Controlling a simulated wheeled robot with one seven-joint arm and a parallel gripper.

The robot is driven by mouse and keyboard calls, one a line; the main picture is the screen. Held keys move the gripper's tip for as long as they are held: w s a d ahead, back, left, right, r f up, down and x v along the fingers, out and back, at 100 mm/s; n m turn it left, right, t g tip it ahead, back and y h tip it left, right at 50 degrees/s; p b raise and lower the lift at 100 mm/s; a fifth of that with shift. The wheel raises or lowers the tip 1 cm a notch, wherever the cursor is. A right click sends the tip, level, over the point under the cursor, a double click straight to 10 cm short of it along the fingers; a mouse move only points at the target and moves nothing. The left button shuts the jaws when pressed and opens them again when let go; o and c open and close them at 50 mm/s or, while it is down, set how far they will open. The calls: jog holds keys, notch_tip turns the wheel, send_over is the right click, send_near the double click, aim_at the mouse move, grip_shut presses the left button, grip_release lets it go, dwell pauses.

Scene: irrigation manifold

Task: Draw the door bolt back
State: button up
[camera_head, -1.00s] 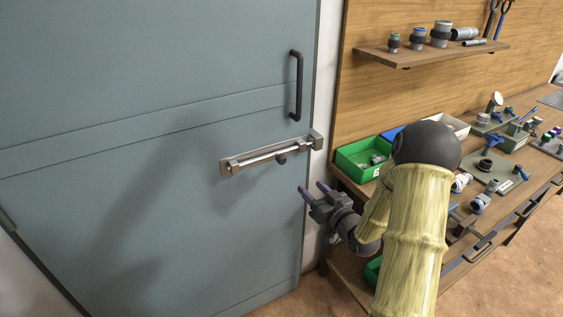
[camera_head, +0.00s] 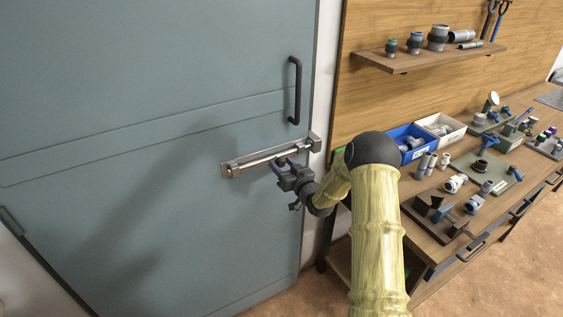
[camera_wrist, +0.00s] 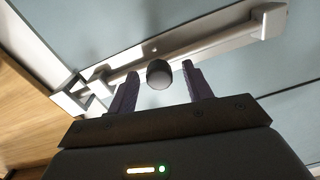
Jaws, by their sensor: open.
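The door bolt (camera_head: 248,160) is a pale metal rod on a long plate, mounted across the blue-grey door (camera_head: 150,210) near its right edge. In the wrist view the bolt rod (camera_wrist: 205,43) runs diagonally, and its dark round knob (camera_wrist: 158,74) sticks out toward the camera. The rod's end reaches the catch (camera_head: 314,142) on the frame side. My gripper (camera_head: 285,163) is in front of the bolt, its purple fingers open. In the wrist view my gripper (camera_wrist: 158,88) has one finger on each side of the knob, with gaps visible. In the head view the gripper hides the knob.
A black pull handle (camera_head: 295,90) stands on the door above the bolt. To the right is a workbench with a blue bin (camera_head: 420,155), a white bin (camera_head: 455,138) and several fittings. A shelf (camera_head: 430,57) hangs above it.

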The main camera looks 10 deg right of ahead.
jog(key=shift+w+a, duration=0.1)
jog(key=shift+w, duration=0.4)
jog(key=shift+c, duration=0.2)
grip_shut()
